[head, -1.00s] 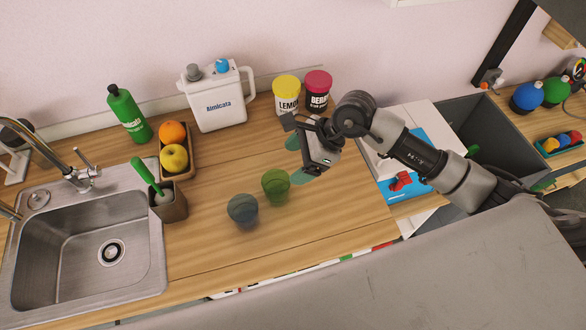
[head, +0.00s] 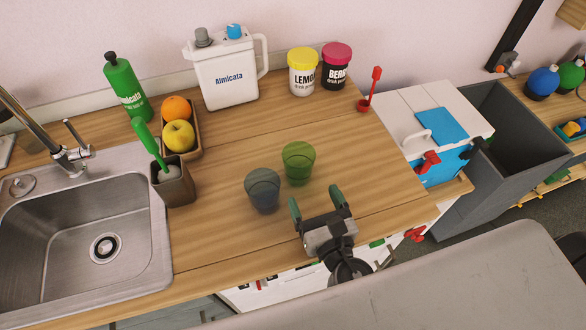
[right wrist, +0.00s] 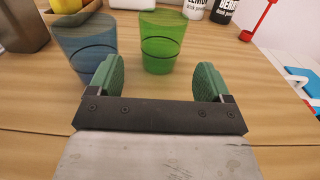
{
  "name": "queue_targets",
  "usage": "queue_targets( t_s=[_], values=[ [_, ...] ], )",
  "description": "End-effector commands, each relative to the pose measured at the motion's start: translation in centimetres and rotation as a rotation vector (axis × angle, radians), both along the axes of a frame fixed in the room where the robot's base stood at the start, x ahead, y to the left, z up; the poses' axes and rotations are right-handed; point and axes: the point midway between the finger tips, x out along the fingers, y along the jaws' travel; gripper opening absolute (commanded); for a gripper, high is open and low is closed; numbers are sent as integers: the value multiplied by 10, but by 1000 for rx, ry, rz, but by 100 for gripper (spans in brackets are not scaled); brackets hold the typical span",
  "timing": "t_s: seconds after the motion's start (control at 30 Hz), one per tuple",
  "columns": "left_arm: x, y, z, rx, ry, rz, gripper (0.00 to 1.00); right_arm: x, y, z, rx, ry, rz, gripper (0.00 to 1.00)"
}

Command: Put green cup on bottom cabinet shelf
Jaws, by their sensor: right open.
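The green cup (head: 298,163) is see-through and stands upright on the wooden counter (head: 235,225). A blue-grey see-through cup (head: 262,188) stands close beside it, to the left and nearer. My right gripper (head: 317,200) is open and empty just in front of the green cup, apart from it. In the right wrist view the green cup (right wrist: 164,42) shows ahead between the two green finger pads (right wrist: 158,82), with the blue cup (right wrist: 87,55) by the left pad. My left gripper is not in view. The cabinet shelf cannot be made out.
A sink (head: 85,235) lies left. A brush holder (head: 173,185), fruit tray (head: 196,143), green bottle (head: 128,88), white jug (head: 226,75) and two tubs (head: 303,75) stand behind. A blue-white box (head: 430,125) is right. Counter right of the cups is clear.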

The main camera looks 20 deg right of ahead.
Motion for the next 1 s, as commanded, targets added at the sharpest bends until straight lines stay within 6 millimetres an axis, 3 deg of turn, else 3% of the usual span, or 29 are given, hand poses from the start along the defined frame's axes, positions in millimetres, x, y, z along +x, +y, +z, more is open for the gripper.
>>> queue_targets(
  t_s=[0.17,0.8,1.0],
  values=[
    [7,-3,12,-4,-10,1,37,19,-2,2,-2,7,-22,80],
    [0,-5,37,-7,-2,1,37,99,3,2,-1,6,-17,80],
    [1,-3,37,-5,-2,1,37,106,3,0,-1,7,-16,80]
  ],
)
